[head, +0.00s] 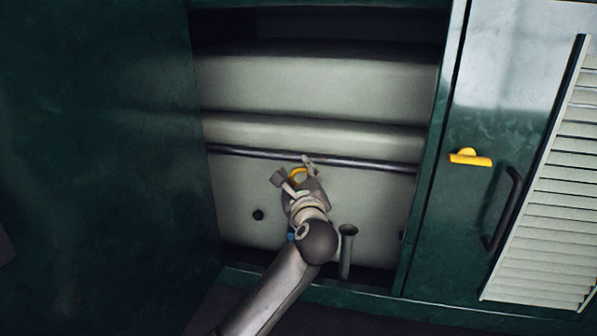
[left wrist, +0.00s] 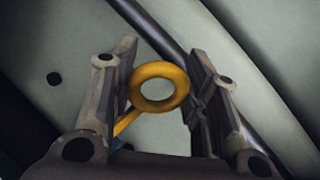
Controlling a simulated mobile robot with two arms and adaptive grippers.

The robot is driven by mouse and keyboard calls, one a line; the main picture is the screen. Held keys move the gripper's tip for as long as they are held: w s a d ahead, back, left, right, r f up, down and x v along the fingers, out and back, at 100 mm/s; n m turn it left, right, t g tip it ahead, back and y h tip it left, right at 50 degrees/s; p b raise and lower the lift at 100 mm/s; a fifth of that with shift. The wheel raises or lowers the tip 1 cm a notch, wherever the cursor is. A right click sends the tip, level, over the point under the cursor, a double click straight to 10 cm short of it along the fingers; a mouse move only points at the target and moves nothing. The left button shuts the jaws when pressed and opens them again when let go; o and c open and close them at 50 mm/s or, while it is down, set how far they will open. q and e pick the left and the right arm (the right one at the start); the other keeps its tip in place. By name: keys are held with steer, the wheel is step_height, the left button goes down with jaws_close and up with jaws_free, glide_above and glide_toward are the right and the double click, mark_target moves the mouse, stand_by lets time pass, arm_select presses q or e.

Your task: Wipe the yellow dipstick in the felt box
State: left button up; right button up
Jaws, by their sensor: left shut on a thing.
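The yellow dipstick shows as a ring handle (head: 297,173) between the fingers of my left gripper (head: 293,170), in front of the pale casing in the open bay. In the left wrist view the ring (left wrist: 160,70) sits between the two fingers of my left gripper (left wrist: 161,60). A thin yellow part runs from it to the lower left, behind the left finger. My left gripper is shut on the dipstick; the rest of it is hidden. I cannot make out the felt box. My right gripper is not in view.
A flared metal tube (head: 346,255) stands just right of my left wrist. A dark horizontal rail (head: 375,164) crosses the casing behind the gripper. Green walls flank the bay. On the right panel are a yellow latch (head: 470,158), a dark handle (head: 505,210) and a louvre (head: 555,220).

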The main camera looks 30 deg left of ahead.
arm_select(q)
step_height(320, 180, down, 7)
steer(key=b, duration=0.3)
stand_by(0.6)
steer(key=shift+r, duration=0.15)
step_height(320, 180, up, 9)
steer(key=p, duration=0.9)
steer(key=shift+p, duration=0.35)
step_height(320, 180, up, 3)
steer(key=p, duration=0.3)
steer(key=shift+r, duration=0.15)
step_height(320, 180, up, 8)
stand_by(0.4)
stand_by(0.5)
